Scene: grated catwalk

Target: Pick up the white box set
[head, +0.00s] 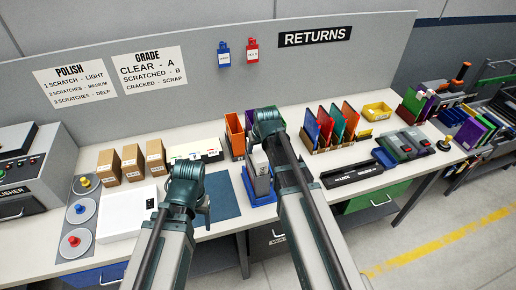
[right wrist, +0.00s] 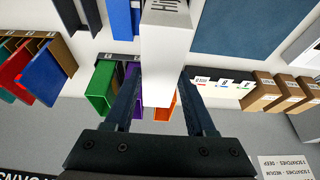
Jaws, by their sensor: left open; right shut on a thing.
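The white box (head: 259,160) stands upright at the middle of the bench, above a blue holder (head: 262,196). In the right wrist view the white box (right wrist: 168,60) has partly cut-off lettering at its top and lies between the two dark fingers. My right gripper (head: 266,136) is shut on it; the arm covers part of the box. The right fingers also show in the right wrist view (right wrist: 163,105). Whether the box touches the holder I cannot tell. My left gripper (head: 201,210) is open and empty over the bench, left of the box, near the blue mat (head: 224,200).
A flat white case (head: 127,212) and several brown cartons (head: 131,162) stand at the left. Coloured folders (head: 335,125) stand right of my right gripper, with a black tray (head: 352,174) in front. A grey panel (head: 160,110) closes off the back.

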